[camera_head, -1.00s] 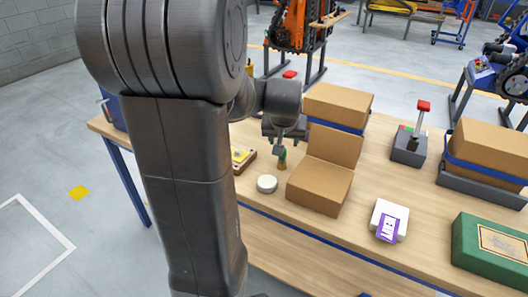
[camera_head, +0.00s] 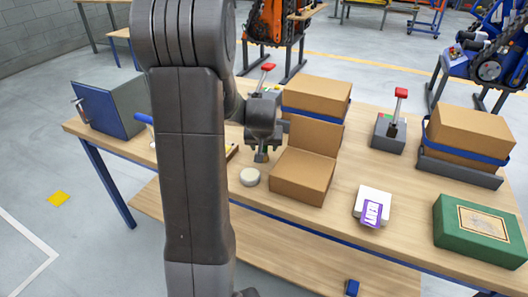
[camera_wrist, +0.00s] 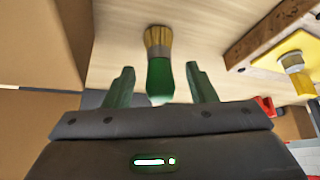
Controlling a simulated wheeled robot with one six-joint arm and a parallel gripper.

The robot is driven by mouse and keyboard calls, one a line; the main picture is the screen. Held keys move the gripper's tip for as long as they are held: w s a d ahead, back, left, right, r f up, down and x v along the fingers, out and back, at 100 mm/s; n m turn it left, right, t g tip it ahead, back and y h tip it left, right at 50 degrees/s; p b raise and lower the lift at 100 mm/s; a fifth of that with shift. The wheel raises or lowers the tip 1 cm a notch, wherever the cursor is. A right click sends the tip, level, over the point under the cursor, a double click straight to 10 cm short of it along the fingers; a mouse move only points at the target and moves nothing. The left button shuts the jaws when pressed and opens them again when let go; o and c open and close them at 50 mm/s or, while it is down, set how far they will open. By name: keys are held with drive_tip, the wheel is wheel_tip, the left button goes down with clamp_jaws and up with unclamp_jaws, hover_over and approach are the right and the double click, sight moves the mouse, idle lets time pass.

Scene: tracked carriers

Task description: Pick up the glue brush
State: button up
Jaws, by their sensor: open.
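The glue brush has a green handle and a band of tan bristles. In the wrist view the brush (camera_wrist: 159,75) lies between the two fingers of my gripper (camera_wrist: 160,82), bristles pointing away from the palm. The fingers are apart, with a gap on each side of the handle, and do not visibly touch it. In the head view my gripper (camera_head: 263,147) is low over the wooden table, and a small part of the brush (camera_head: 261,157) shows under it. My arm hides much of the table's left part.
An open cardboard box (camera_head: 300,182) stands close right of my gripper. A white round roll (camera_head: 250,177) lies just in front. A blue-grey box (camera_head: 112,104) stands at the left end. A white-purple packet (camera_head: 373,206) and a green case (camera_head: 481,231) lie to the right.

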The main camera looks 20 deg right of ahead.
drive_tip(key=shift+x, duration=1.15)
drive_tip(key=shift+c, duration=0.4)
